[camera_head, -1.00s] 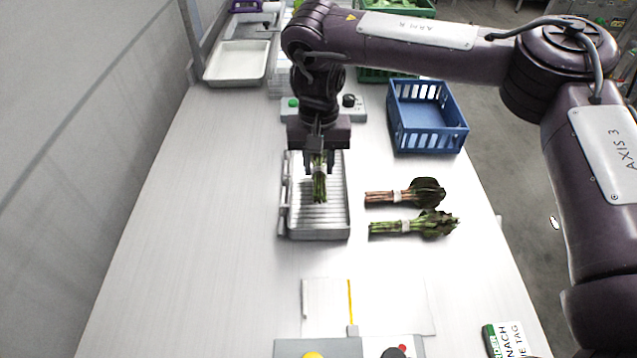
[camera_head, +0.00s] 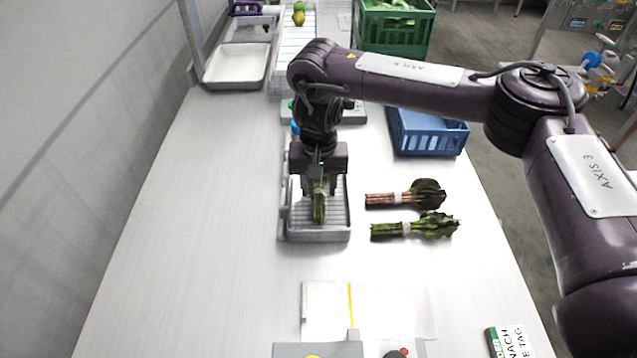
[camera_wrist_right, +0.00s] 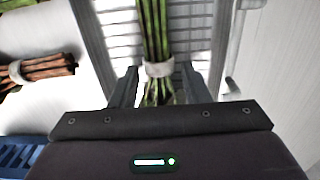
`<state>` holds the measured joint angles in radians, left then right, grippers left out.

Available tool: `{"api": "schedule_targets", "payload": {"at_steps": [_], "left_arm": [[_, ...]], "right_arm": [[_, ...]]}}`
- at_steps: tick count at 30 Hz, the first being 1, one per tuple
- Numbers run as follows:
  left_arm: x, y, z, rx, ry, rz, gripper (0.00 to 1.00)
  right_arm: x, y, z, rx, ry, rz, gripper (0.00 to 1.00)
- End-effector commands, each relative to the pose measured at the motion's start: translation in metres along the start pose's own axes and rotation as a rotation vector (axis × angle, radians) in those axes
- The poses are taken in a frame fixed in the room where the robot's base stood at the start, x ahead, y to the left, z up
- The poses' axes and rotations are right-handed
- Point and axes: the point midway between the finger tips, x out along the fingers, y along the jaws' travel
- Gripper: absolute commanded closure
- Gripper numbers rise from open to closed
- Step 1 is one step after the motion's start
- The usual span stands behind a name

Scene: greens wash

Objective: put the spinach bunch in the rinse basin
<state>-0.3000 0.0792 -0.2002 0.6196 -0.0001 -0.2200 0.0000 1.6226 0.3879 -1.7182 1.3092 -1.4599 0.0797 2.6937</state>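A green banded bunch (camera_head: 319,208) lies between the fingers of my right gripper (camera_head: 319,190), over the ribbed floor of a grey basin (camera_head: 318,236). In the right wrist view the bunch's pale band (camera_wrist_right: 159,69) sits between the two fingertips of my right gripper (camera_wrist_right: 160,75). Small gaps show on both sides, so the fingers look open around it. The hand hides one end of the bunch, and I cannot tell whether it fully rests on the ribs. My left gripper is out of view.
A reddish-stemmed bunch (camera_head: 385,198) and a green bunch (camera_head: 392,230) lie right of the basin. A blue crate (camera_head: 430,142) stands behind them. A white tray (camera_head: 238,84) and a green crate (camera_head: 398,38) are farther back. The counter's left side is clear.

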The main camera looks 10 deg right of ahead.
Motion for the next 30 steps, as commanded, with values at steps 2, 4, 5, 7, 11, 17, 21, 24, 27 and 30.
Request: {"api": "schedule_targets", "payload": {"at_steps": [2,4,5,7,11,17,21,24,27,30], "left_arm": [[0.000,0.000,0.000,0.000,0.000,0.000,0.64],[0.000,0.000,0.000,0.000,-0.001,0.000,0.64],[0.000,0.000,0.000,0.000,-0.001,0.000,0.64],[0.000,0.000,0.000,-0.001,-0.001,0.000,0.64],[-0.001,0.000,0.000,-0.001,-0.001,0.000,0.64],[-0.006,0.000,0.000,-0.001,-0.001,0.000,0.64],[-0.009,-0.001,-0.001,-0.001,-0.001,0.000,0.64],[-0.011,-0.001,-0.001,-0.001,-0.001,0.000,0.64],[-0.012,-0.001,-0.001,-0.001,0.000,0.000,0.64],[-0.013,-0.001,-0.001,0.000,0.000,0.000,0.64]], "right_arm": [[0.000,0.000,0.000,0.000,0.000,0.000,0.50],[0.000,0.000,0.000,0.000,0.000,0.000,0.50],[0.000,0.000,0.000,0.000,0.000,0.000,0.50],[0.000,0.000,0.000,0.000,0.000,0.000,0.50],[-0.003,0.000,0.000,0.000,0.002,0.000,0.50],[-0.033,0.000,-0.001,-0.001,0.006,0.000,0.50],[-0.064,0.000,-0.002,-0.001,0.008,0.000,0.50],[-0.085,0.000,-0.001,0.000,0.007,0.001,0.50],[-0.102,0.000,-0.001,0.000,0.006,0.001,0.50],[-0.114,-0.001,-0.001,-0.001,0.004,0.000,0.50]]}}
